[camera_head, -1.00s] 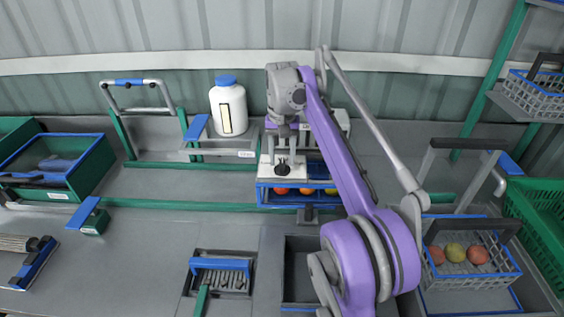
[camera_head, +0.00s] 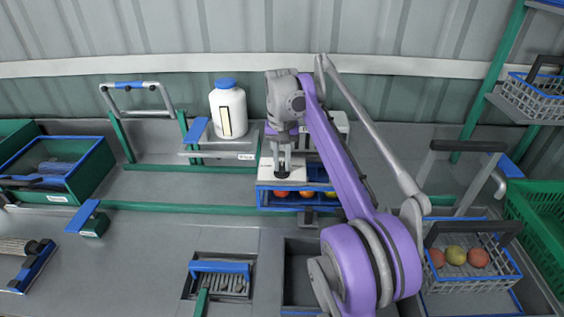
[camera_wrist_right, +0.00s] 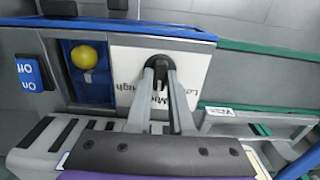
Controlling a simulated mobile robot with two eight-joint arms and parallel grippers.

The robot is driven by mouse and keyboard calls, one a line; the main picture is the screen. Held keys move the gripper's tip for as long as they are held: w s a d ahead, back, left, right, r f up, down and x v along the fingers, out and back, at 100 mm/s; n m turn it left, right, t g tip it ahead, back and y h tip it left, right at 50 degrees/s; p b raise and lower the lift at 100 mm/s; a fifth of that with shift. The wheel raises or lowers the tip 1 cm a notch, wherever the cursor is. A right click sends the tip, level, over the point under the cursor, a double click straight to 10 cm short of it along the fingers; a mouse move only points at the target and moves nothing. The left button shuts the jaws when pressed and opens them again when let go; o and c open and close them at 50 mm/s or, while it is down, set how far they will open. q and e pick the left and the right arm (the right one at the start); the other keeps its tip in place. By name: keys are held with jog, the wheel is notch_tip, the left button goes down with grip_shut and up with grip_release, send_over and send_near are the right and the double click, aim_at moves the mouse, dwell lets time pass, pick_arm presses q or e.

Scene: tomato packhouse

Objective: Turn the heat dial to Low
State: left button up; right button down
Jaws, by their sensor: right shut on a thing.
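The heat dial is a small black knob (camera_wrist_right: 158,64) on a white panel (camera_wrist_right: 190,64), with printed dial labels partly hidden behind the fingers. In the head view the white panel (camera_head: 265,176) sits on the front of the machine in the middle. My right gripper (camera_head: 283,172) reaches down onto the dial and is shut on it. In the right wrist view its two fingers (camera_wrist_right: 160,72) close around the knob. I cannot tell which label the dial points to. My left gripper is not in view.
A blue On/Off switch (camera_wrist_right: 28,74) and a yellow fruit (camera_wrist_right: 84,57) in a blue lane are left of the panel. A white jar with a blue lid (camera_head: 229,112) stands behind. A wire basket of tomatoes (camera_head: 472,284) is at the right.

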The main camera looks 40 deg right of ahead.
jog(key=n+p, duration=0.2)
jog(key=shift+r+n, duration=0.1)
jog(key=shift+n, duration=0.3)
jog(key=n+p, duration=0.1)
jog(key=n, duration=0.1)
jog(key=shift+n, duration=0.3)
jog(key=n+p, duration=0.1)
jog(key=n, duration=0.2)
jog(key=shift+n+p, duration=0.65)
jog(key=shift+n, duration=1.05)
jog(key=c, duration=0.8)
grip_release()
